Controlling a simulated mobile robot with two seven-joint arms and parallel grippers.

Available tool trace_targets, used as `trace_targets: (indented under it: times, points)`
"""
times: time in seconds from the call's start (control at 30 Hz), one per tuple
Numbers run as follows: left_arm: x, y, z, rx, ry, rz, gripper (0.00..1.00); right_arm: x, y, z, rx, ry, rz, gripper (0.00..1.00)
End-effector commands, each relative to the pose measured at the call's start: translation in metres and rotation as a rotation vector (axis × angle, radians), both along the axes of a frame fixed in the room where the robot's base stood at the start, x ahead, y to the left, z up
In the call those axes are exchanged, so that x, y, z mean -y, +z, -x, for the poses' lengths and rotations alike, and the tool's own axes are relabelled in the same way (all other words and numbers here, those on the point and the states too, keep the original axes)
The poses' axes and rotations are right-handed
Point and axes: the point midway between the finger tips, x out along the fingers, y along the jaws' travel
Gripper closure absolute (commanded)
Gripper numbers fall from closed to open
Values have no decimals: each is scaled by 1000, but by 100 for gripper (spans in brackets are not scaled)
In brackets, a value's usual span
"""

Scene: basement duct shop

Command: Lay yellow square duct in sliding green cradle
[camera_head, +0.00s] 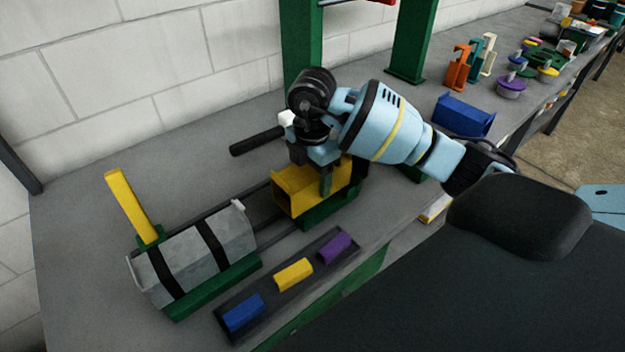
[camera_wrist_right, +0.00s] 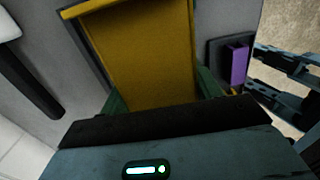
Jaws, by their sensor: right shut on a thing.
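The yellow square duct (camera_head: 293,197) is at or in the green cradle (camera_head: 326,212), which stands on dark rails on the bench. My right gripper (camera_head: 325,178) comes down from above and is shut on the duct. In the right wrist view the duct (camera_wrist_right: 142,55) fills the upper middle, with green cradle sides (camera_wrist_right: 207,84) beside its lower part. I cannot tell whether the duct rests fully on the cradle floor. My left gripper is not in view.
A grey duct with black straps (camera_head: 190,262) lies in another green cradle to the left, by an upright yellow handle (camera_head: 130,203). In front is a dark tray (camera_head: 268,304) with blue, yellow and purple pieces. A blue channel piece (camera_head: 464,115) lies at right.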

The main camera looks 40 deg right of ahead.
Motion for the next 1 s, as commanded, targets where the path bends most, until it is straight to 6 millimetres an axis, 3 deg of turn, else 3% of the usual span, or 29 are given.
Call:
trace_targets:
  times: [0.1,0.5,0.53,0.7,1.0]
  points:
    - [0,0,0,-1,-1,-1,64,0,-14,0,1,-1,-1,65]
    - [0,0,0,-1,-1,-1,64,0,-19,0,3,0,-1,65]
    - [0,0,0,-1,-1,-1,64,0,-20,0,3,0,-1,35]
    - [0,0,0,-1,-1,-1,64,0,-19,0,3,0,-1,15]
    - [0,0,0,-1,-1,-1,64,0,-18,0,3,0,-1,15]
